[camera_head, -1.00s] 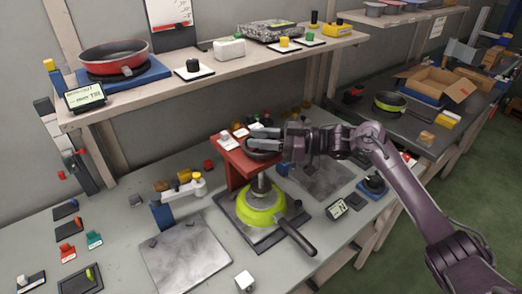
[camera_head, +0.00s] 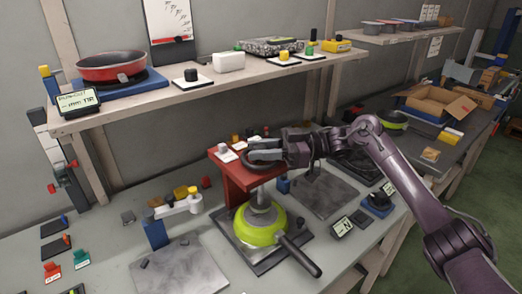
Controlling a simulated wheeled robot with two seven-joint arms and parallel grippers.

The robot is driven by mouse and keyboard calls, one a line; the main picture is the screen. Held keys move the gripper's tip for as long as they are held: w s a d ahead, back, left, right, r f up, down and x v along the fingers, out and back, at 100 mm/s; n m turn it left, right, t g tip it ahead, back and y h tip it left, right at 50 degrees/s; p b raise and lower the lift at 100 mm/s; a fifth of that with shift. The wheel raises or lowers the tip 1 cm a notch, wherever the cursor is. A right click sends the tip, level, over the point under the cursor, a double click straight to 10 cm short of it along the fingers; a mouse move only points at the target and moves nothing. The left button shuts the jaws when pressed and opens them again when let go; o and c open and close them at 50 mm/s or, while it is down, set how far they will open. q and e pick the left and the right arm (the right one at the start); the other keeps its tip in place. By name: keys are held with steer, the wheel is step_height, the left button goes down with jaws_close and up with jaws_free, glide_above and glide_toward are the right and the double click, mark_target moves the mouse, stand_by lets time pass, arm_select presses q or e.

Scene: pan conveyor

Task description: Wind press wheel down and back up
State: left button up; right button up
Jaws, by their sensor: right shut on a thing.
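The press is a red frame (camera_head: 234,180) standing on the bench, with a dark press wheel (camera_head: 262,164) at its top. A grey ram (camera_head: 262,205) comes down from the press to a yellow-green pan (camera_head: 257,228) on a dark base plate (camera_head: 268,261). The ram's lower end appears to meet the pan, though I cannot tell contact for sure. My right gripper (camera_head: 264,151) is at the wheel, shut on its rim from the right, and its fingers hide part of it. My left gripper is not in view.
A shelf (camera_head: 200,99) above the bench carries a red pan (camera_head: 112,67) and several small items. A small arm-like fixture (camera_head: 175,208) and a grey plate (camera_head: 178,268) are left of the press. A small display (camera_head: 342,226) stands right of the pan.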

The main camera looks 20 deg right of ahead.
steer(key=o, duration=0.9)
steer(key=shift+o, duration=0.2)
steer(key=shift+d, duration=0.3)
steer(key=d+b, duration=0.1)
steer(key=d, duration=0.2)
steer(key=s+d+b, duration=0.1)
steer(key=d, duration=0.3)
steer(key=shift+s+b, duration=0.2)
steer(key=shift+b, duration=0.15)
